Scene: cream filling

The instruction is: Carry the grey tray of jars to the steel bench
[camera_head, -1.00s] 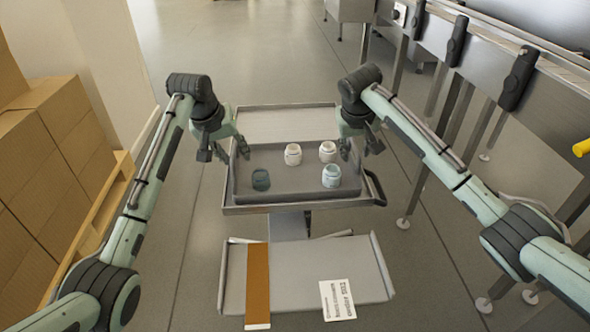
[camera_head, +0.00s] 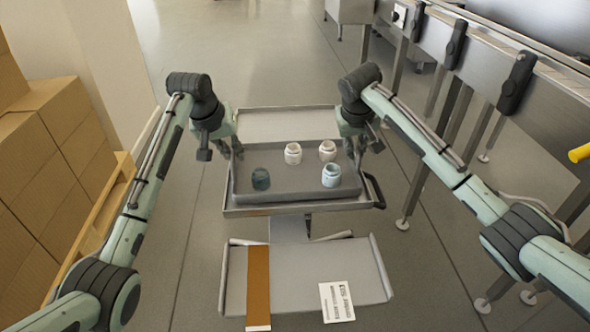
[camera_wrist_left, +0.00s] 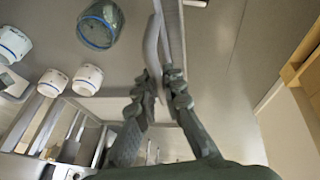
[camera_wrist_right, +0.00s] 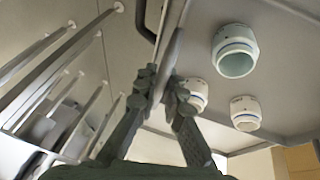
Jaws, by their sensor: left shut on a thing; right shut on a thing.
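The grey tray (camera_head: 285,200) lies on a cart in the middle of the head view. It holds two white jars (camera_head: 293,153) (camera_head: 327,150), a pale blue jar (camera_head: 331,175) and a dark green glass jar (camera_head: 261,179), all upright. My left gripper (camera_head: 236,151) is shut on the tray's left wall, which shows between its fingers in the left wrist view (camera_wrist_left: 172,25). My right gripper (camera_head: 358,153) is shut on the right wall, seen in the right wrist view (camera_wrist_right: 172,50). Whether the tray is clear of the cart cannot be told.
The cart (camera_head: 285,122) has a bare top behind the tray and a black handle (camera_head: 375,190). A long steel structure (camera_head: 545,110) on legs runs along the right. Steel furniture (camera_head: 350,9) stands at the back. Stacked cartons (camera_head: 40,150) on a pallet stand left. Floor behind the cart is clear.

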